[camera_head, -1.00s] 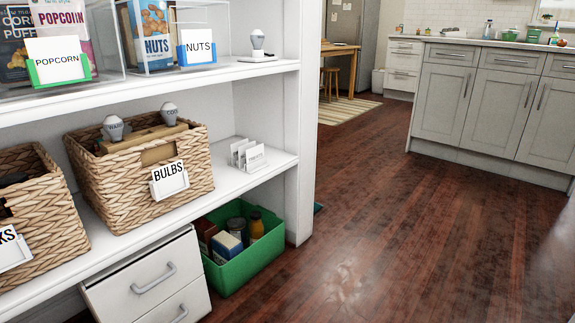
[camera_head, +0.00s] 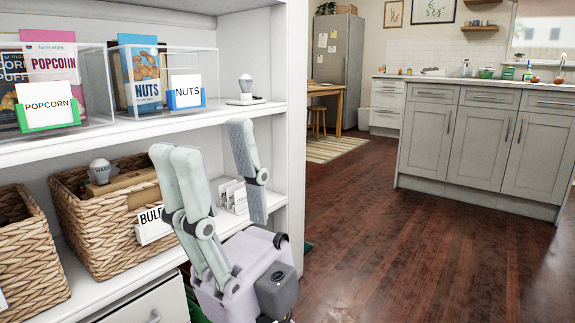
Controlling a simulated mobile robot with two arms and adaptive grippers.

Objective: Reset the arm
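My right gripper (camera_head: 202,138) is raised in front of the shelves, with its fingers spread wide and nothing between them. It covers part of the bulbs basket (camera_head: 105,240), its label and the small white card holder (camera_head: 232,195) on the middle shelf. My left gripper is not in view.
The upper shelf holds clear bins with a popcorn box (camera_head: 52,68) and a nuts box (camera_head: 142,75), and a bulb (camera_head: 245,86) on a stand. A bulb (camera_head: 100,171) sits in the basket. The wooden floor (camera_head: 400,235) is clear up to the grey cabinets (camera_head: 480,145).

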